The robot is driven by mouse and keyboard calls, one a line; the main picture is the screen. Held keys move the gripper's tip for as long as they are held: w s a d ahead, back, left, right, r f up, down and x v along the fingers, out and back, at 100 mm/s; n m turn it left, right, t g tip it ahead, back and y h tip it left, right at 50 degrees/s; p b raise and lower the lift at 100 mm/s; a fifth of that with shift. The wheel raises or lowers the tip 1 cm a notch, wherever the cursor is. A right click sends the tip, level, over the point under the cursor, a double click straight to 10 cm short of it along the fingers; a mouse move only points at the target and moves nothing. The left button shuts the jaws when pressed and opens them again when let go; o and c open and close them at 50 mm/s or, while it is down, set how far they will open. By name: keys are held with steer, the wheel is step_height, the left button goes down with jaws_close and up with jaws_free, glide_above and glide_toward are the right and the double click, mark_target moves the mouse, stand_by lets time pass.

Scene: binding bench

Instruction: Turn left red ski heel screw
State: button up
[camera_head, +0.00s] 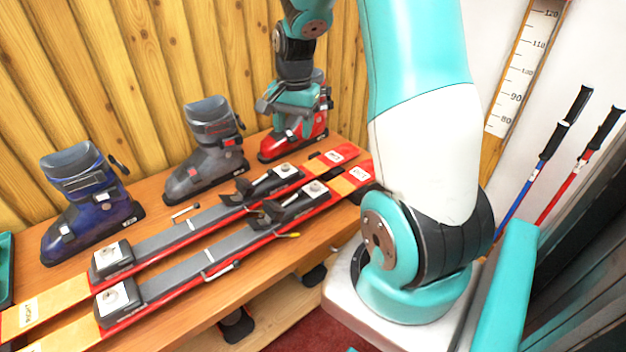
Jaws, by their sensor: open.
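A pair of red skis lies side by side on the bench: a rear ski (160,240) nearer the wall and a front ski (180,290) nearer the edge. Each has a box-shaped binding piece at the left, one on the rear ski (112,257) and one on the front ski (118,300). Each also has a black-levered binding piece further right, on the rear ski (270,180) and on the front ski (300,200). The screws are too small to make out. My gripper (293,112) is open above the red boot (300,138), apart from the bindings; its fingertips are unclear.
A blue boot (85,200) and a grey boot (208,150) stand along the wooden wall. A small rod-like tool (185,213) lies on the bench behind the skis. Ski poles (552,150) lean at the right. Bare bench (160,192) shows between boots.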

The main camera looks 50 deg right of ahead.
mark_target(315, 184)
steer(key=s+d+f+m, duration=0.2)
steer(key=d+f+m, duration=0.1)
steer(key=d, duration=0.3)
steer(key=f, duration=0.8)
steer(key=f+p, duration=0.1)
steer(key=f, duration=0.7)
steer(key=shift+w+a+f, duration=0.1)
steer(key=shift+w+f, duration=0.1)
steer(key=shift+f, duration=0.1)
steer(key=shift+c, duration=0.3)
steer(key=c, duration=0.9)
